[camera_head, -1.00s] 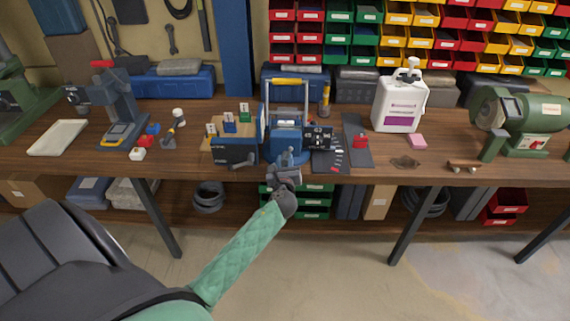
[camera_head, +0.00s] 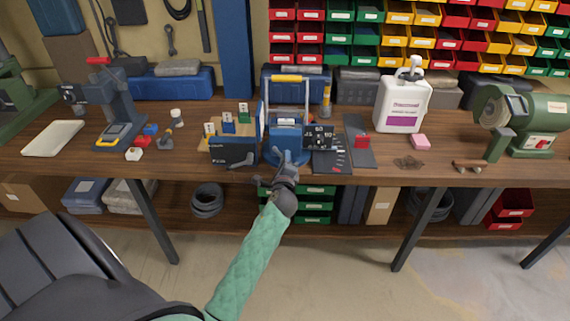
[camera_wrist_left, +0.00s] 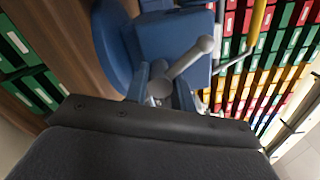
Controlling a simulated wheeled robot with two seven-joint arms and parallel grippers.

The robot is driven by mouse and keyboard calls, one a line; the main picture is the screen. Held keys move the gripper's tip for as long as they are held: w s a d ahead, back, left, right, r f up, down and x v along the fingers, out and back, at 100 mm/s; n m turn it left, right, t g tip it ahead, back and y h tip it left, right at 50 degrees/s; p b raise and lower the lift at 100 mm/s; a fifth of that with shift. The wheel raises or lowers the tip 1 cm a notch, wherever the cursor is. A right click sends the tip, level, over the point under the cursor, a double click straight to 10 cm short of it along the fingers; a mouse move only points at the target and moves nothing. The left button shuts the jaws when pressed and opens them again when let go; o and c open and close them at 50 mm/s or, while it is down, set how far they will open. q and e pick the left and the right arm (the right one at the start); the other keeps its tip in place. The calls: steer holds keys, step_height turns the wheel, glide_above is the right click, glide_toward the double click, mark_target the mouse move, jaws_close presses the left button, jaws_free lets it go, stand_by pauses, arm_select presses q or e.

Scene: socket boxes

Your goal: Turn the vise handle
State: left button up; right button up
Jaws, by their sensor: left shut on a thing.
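The blue vise (camera_head: 286,140) stands at the front edge of the wooden bench, and it also shows in the left wrist view (camera_wrist_left: 172,38). Its grey handle bar with a round knob (camera_wrist_left: 190,56) runs slantwise close in front of my left wrist. My left gripper (camera_head: 284,168) is at the front of the vise, just off the bench edge. Its blue-grey fingers (camera_wrist_left: 160,85) are shut on the handle. In the head view the handle is mostly hidden by the gripper. My right gripper is not in view.
A white jug (camera_head: 402,103) and a green grinder (camera_head: 525,120) stand further right. Bins line the back wall.

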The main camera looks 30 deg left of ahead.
arm_select(q)
steer(key=n+b, duration=0.2)
steer(key=n, duration=0.6)
steer(key=shift+r+n+b, duration=0.1)
steer(key=shift+n+b, duration=0.4)
steer(key=shift+n, duration=1.3)
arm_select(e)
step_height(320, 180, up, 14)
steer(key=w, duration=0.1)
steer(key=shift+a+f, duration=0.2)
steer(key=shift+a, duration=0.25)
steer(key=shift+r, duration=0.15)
arm_select(q)
steer(key=o, duration=0.8)
steer(key=shift+o, duration=0.9)
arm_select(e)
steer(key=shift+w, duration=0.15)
